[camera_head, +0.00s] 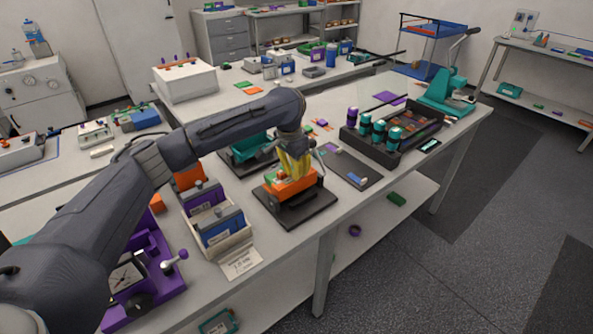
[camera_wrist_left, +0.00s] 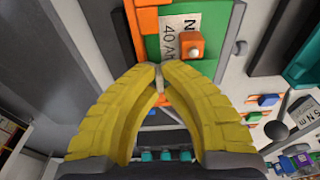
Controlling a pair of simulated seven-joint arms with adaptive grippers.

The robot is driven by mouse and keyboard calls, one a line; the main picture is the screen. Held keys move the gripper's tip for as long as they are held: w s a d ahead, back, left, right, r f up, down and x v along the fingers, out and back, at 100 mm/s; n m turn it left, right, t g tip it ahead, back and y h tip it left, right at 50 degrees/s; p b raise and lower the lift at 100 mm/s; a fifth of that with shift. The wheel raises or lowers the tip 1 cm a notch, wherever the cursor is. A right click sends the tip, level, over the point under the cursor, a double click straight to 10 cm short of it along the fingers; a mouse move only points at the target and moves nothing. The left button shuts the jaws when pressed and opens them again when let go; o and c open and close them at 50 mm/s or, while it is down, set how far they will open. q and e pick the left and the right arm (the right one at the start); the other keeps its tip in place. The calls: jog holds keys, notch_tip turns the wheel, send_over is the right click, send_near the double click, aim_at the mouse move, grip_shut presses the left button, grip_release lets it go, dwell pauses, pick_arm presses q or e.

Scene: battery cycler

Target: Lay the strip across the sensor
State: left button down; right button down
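My left gripper (camera_head: 296,174) has yellow fingers and is over an orange fixture (camera_head: 287,187) on a dark base plate at the front of the bench. In the left wrist view its fingertips (camera_wrist_left: 159,78) close together on a small pale piece, which looks like the strip. Just past them is a green block (camera_wrist_left: 173,45) with a white label and orange parts, one bearing a pale knob (camera_wrist_left: 194,52). I cannot make out the sensor; the fingers hide part of the fixture. Whether the pale piece touches the fixture is unclear. My right gripper is not in view.
A black tray (camera_head: 365,151) with teal-topped cylinders stands to the right, near a teal lever press (camera_head: 446,92). A pale box with blue and purple packs (camera_head: 222,229) stands front left, beside a purple device (camera_head: 148,290). The bench edge is close in front.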

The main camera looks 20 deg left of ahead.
pick_arm(q)
jog(key=shift+f, duration=0.2)
dwell(0.4)
jog(key=c, duration=1.5)
grip_release()
jog(key=shift+r, duration=0.45)
jog(key=r, duration=0.3)
jog(key=s+r, duration=0.1)
jog(key=r, duration=0.3)
jog(key=a+r, duration=0.1)
jog(key=r, duration=0.3)
jog(key=shift+s, duration=0.3)
jog(key=shift+d, duration=0.1)
